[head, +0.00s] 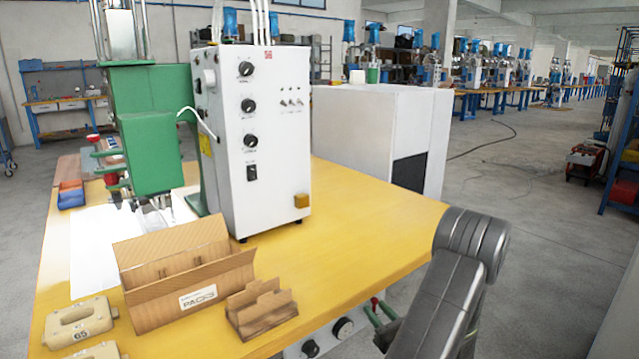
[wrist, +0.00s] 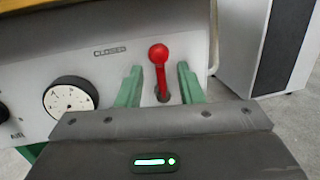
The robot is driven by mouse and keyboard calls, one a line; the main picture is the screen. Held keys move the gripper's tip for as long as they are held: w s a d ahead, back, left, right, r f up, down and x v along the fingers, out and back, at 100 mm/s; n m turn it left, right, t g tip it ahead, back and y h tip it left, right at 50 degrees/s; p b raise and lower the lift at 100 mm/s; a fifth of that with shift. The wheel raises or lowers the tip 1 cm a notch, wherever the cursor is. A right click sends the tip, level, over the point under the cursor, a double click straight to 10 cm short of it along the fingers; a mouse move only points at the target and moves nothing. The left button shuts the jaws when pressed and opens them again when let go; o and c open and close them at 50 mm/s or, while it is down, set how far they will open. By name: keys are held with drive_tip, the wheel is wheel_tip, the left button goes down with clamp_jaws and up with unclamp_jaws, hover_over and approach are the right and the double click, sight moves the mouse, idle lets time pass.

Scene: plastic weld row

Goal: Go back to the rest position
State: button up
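My gripper (wrist: 160,70) is open in the wrist view, its two green fingers apart on either side of a red-knobbed lever (wrist: 158,54). Gaps show between the lever and both fingers. The lever stands upright on a light grey panel (wrist: 30,75) under the table edge. In the head view my gripper (head: 379,314) is low at the front edge of the yellow table, partly hidden behind my grey arm. The red knob (head: 375,301) shows there beside the green fingers.
The yellow table (head: 370,225) carries a green and white welding machine (head: 258,140), a cardboard box (head: 190,275), a smaller brown holder (head: 262,308) and cream blocks (head: 80,322). A white cabinet (head: 350,130) stands behind. A dial (wrist: 70,98) is left of the lever.

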drive_tip(key=m+p, duration=0.2)
drive_tip(key=shift+w+d+r+h+p, duration=0.1)
drive_tip(key=shift+d+r+h+p, duration=0.1)
drive_tip(key=shift+d+h+p, duration=0.15)
drive_tip(key=shift+f+m, duration=0.1)
drive_tip(key=shift+m, duration=0.2)
